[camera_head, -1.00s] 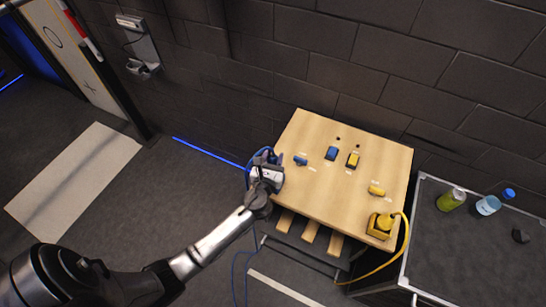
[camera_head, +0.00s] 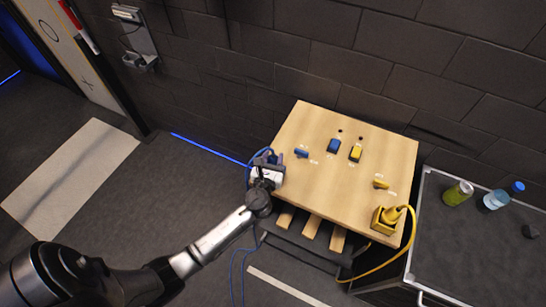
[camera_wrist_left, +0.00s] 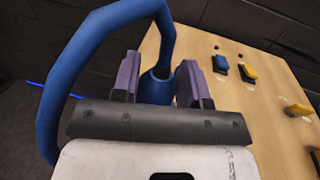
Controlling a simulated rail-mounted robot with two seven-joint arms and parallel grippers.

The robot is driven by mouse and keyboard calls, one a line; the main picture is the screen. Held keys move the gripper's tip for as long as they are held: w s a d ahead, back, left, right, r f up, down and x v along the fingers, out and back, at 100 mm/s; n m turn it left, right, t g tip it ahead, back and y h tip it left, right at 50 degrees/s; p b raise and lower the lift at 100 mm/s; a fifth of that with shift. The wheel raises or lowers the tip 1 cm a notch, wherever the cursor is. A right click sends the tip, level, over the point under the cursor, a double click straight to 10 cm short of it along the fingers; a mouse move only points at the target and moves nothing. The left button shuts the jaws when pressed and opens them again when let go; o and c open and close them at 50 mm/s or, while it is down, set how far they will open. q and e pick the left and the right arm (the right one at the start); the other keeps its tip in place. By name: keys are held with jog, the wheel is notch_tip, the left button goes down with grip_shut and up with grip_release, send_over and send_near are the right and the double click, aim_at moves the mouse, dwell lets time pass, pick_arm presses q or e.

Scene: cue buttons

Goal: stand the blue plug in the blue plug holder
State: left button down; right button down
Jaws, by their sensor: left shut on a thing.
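The blue plug (camera_wrist_left: 155,88) is between the two purple-grey fingers of my left gripper (camera_wrist_left: 160,72), which is shut on it. Its thick blue cable (camera_wrist_left: 92,38) arcs up and over to the left in the left wrist view. In the head view my left gripper (camera_head: 269,160) is at the left edge of the wooden table (camera_head: 325,195). Whether the plug touches anything below is hidden. My right gripper is not in view.
A yellow plug (camera_head: 392,214) stands in a yellow holder (camera_head: 381,226) at the table's front right corner. On the table are a blue block (camera_head: 334,145), a yellow block (camera_head: 355,153), a small blue piece (camera_head: 301,153) and a small yellow piece (camera_head: 381,184). Bottles stand on a dark case (camera_head: 470,235).

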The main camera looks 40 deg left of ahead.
pick_arm(q)
jog(key=shift+f, duration=0.2)
dwell(0.5)
jog(key=shift+f+b, duration=0.35)
jog(key=shift+b, duration=0.1)
jog(key=c, duration=0.6)
grip_release()
jog(key=shift+o, duration=0.2)
jog(key=b+v, duration=0.1)
jog(key=v, duration=1.2)
jog(key=shift+s+d+b, duration=0.25)
jog(key=shift+s+b, duration=0.1)
